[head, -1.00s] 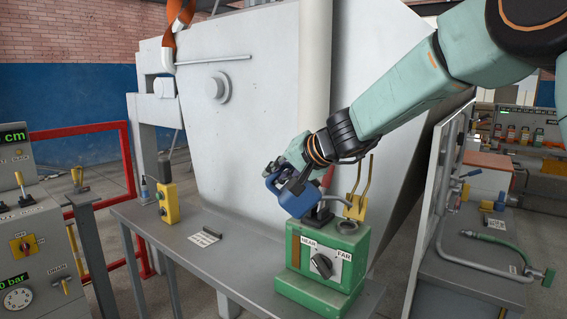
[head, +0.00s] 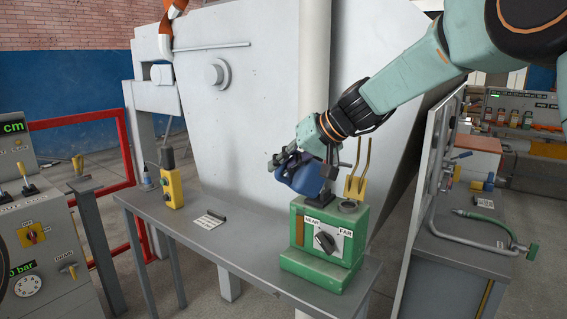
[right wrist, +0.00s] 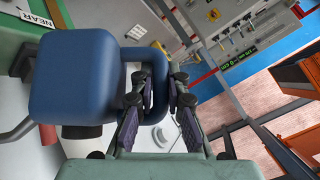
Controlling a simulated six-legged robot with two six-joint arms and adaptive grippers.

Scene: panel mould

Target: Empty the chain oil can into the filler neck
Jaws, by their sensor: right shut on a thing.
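My right gripper (head: 288,160) is shut on the blue chain oil can (head: 302,174). It holds the can tilted above the left part of a green box (head: 318,262). In the right wrist view the can (right wrist: 75,78) fills the left side, with the gripper fingers (right wrist: 160,105) at its handle. A grey spout (right wrist: 14,132) shows at the lower left there. The filler neck, a dark ring (head: 347,205), is on top of the green box, right of the can. The can's spout is hidden in the head view. My left gripper is not in view.
A yellow fork-shaped holder (head: 357,182) stands behind the ring. The grey bench (head: 235,245) bears a yellow pendant (head: 172,187) and a small bottle (head: 147,178). A large pale mould (head: 250,110) rises behind. The bench is mostly clear left of the green box.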

